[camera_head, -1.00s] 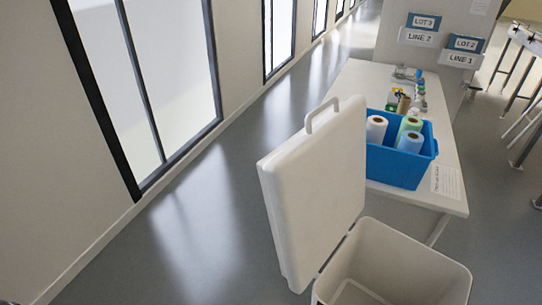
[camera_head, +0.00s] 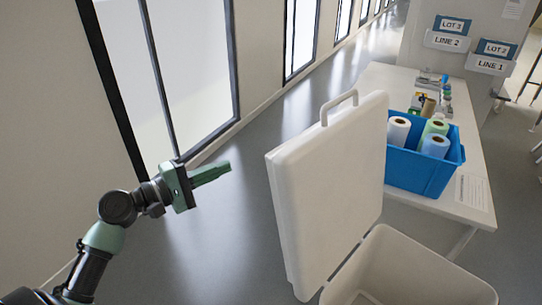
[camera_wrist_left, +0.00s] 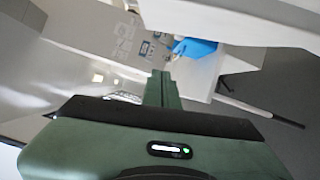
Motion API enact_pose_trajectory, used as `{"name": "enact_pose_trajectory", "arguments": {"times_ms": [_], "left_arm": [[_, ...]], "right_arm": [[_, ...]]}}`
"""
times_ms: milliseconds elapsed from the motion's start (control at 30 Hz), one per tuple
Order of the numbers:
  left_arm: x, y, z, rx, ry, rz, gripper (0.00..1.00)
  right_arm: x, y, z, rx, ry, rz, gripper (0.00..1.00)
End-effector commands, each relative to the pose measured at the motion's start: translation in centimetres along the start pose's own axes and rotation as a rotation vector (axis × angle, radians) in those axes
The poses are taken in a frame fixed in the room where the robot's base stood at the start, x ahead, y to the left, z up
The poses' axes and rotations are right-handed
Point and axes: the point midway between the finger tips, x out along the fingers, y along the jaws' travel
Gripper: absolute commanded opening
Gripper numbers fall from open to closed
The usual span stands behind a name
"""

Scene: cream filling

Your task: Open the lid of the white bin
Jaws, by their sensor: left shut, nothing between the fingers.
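The white bin (camera_head: 412,262) stands at the lower right in the head view, cut off by the bottom edge. Its lid (camera_head: 330,190) stands raised, nearly upright, at the bin's left side, with the handle (camera_head: 340,103) at its top. The bin's opening is uncovered. My left gripper (camera_head: 228,168) is shut and empty, to the left of the lid and apart from it. In the left wrist view its closed fingers (camera_wrist_left: 162,88) point away from the camera. My right gripper is not in view.
A white table (camera_head: 470,190) stands behind the bin. On it, a blue crate (camera_head: 425,173) holds paper rolls, with several small items farther back. Windows (camera_head: 180,75) line the left wall. The grey floor (camera_head: 235,215) between wall and lid is clear.

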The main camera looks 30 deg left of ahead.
Motion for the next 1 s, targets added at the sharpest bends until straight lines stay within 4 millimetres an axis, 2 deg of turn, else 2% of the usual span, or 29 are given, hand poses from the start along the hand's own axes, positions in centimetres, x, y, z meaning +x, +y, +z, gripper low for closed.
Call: {"name": "enact_pose_trajectory", "arguments": {"times_ms": [33,100,267,700,800,1000], "left_arm": [[-0.2,1.4,1.1,-0.003,-0.032,0.023,0.0],[-0.2,2.6,2.1,-0.011,-0.061,0.041,0.0],[0.9,3.3,2.6,-0.017,-0.072,0.049,0.0],[9.8,3.9,3.2,-0.015,-0.07,0.049,0.0],[9.9,3.9,5.0,-0.016,-0.07,0.046,0.0],[10.2,3.6,6.7,-0.015,-0.068,0.045,0.0]], "right_arm": [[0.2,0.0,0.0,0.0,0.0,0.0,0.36],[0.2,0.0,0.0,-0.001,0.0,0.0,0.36],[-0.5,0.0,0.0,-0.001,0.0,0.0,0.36],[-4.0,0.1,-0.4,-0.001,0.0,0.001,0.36],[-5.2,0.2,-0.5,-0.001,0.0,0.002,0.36],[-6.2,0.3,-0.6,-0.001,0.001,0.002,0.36]]}}
